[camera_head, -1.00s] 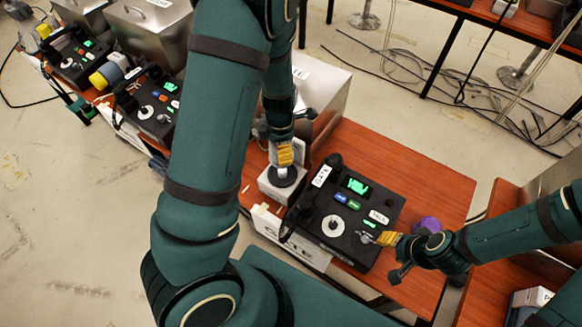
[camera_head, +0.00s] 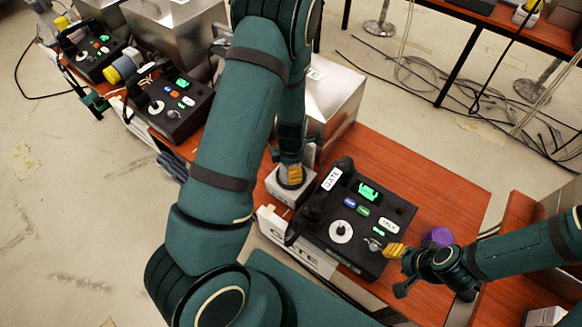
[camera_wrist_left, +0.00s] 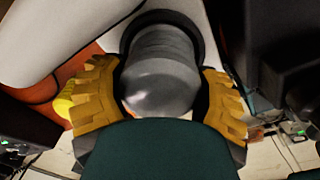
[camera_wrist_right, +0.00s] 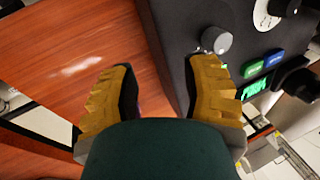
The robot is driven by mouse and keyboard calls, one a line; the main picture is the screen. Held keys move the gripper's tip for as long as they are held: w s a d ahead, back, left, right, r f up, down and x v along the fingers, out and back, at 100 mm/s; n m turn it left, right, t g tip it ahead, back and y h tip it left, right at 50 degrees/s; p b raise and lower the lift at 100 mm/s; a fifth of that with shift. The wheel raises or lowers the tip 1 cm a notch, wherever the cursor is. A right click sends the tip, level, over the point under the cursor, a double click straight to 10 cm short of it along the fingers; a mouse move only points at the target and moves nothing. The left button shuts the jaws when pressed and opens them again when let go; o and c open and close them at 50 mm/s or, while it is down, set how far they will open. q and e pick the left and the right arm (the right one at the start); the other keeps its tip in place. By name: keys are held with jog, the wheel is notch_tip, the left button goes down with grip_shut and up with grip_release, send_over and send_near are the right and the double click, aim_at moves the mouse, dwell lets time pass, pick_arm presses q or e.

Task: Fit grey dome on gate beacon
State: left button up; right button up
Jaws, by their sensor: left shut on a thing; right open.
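The grey dome (camera_wrist_left: 160,75) is between the yellow fingers of my left gripper (camera_wrist_left: 160,98), which is shut on it. In the left wrist view, the dome's far end is at the black ring (camera_wrist_left: 195,22) of the gate beacon; whether it is fully seated I cannot tell. In the head view, my left gripper (camera_head: 292,175) is low over the beacon's pale box (camera_head: 280,193), beside the GATE phone console (camera_head: 350,215), and hides the dome. My right gripper (camera_head: 395,251) is open and empty at the console's front right corner, near a grey knob (camera_wrist_right: 217,40).
A purple round object (camera_head: 438,236) lies on the wooden table (camera_head: 440,195) beyond my right gripper. A metal box (camera_head: 330,95) stands behind the beacon. Two more consoles (camera_head: 170,103) (camera_head: 92,50) are at upper left. Bare tabletop lies right of the GATE console.

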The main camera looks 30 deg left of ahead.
pick_arm(q)
jog(key=shift+f, duration=0.1)
jog(key=o, duration=1.2)
jog(key=r+p, duration=0.1)
jog(key=r, duration=0.5)
jog(key=r+p, duration=0.2)
jog(key=r, duration=0.4)
jog(key=shift+s+d+r, duration=0.15)
jog(key=shift+d+r, duration=0.05)
jog(key=shift+s, duration=0.1)
